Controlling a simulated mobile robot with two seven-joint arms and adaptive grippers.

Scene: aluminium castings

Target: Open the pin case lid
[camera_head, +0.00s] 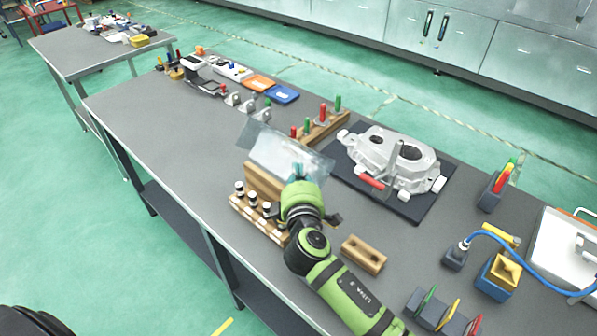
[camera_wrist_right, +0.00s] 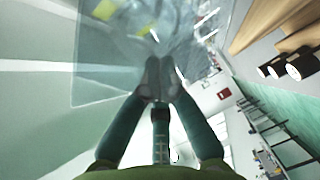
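The pin case is a wooden box (camera_head: 264,184) near the front edge of the bench. Its clear lid (camera_head: 270,148) stands raised and tilted above it, and the lid also shows as a see-through sheet across the upper left of the right wrist view (camera_wrist_right: 100,82). My right gripper (camera_head: 298,170) is at the lid, above the case. In the right wrist view its fingertips (camera_wrist_right: 160,72) are together and overlap the clear sheet. I cannot tell whether the lid is pinched between them or only touched. The arm hides part of the case. My left gripper is not in view.
A wooden strip with dark-topped pins (camera_head: 257,213) lies in front of the case. A wooden rack with red and green handles (camera_head: 322,128) stands behind. A metal casting (camera_head: 388,158) rests on a dark mat to the right. A small wooden block (camera_head: 363,254) is beside my arm.

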